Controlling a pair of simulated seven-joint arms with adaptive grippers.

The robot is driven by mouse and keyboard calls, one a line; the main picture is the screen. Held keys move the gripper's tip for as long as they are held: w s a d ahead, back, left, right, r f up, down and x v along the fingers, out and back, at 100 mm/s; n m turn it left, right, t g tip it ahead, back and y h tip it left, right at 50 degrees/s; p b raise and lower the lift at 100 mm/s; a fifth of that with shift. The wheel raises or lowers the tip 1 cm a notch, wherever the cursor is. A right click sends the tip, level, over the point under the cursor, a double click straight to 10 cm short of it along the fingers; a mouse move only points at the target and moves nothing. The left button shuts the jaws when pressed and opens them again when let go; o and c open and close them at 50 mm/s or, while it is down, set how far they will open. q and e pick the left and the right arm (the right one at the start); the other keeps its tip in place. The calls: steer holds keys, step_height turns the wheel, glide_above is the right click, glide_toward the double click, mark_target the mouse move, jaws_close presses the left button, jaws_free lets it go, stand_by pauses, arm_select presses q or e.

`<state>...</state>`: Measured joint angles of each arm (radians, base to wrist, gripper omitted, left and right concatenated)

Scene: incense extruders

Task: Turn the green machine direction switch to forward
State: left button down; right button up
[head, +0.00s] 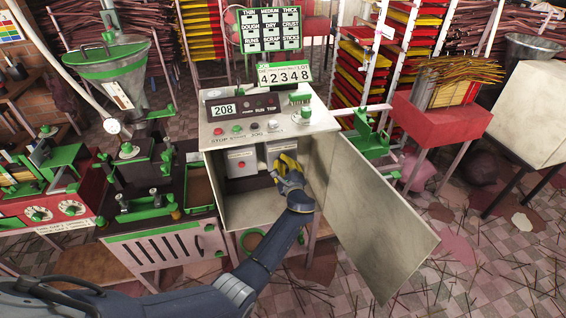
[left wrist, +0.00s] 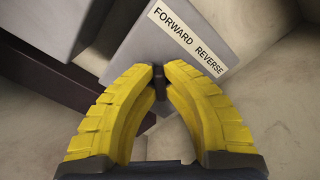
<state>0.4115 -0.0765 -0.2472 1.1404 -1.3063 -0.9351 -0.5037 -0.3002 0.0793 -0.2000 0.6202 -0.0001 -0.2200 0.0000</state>
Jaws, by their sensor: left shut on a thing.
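The direction switch is a small dark lever (left wrist: 159,84) below a white label reading FORWARD and REVERSE (left wrist: 188,40) on a grey switch box (left wrist: 195,18). The box also shows in the head view (head: 283,148), inside the open cabinet on the right. My left gripper (head: 288,163), with yellow fingers, reaches into the cabinet. In the left wrist view its fingertips (left wrist: 159,76) are shut around the lever. The fingers hide part of the switch, so I cannot tell its exact setting. My right gripper is not in view.
The cabinet door (head: 375,215) is swung open to the right. A second grey box (head: 241,161) sits left of the switch box. The control panel (head: 262,122) with buttons is above the opening. Green machinery (head: 135,170) stands to the left, and a red stand (head: 440,118) to the right.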

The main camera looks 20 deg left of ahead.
arm_select(q)
steer(key=shift+r, duration=0.1)
steer(key=c, duration=1.5)
jaws_free()
steer(key=shift+v, duration=6)
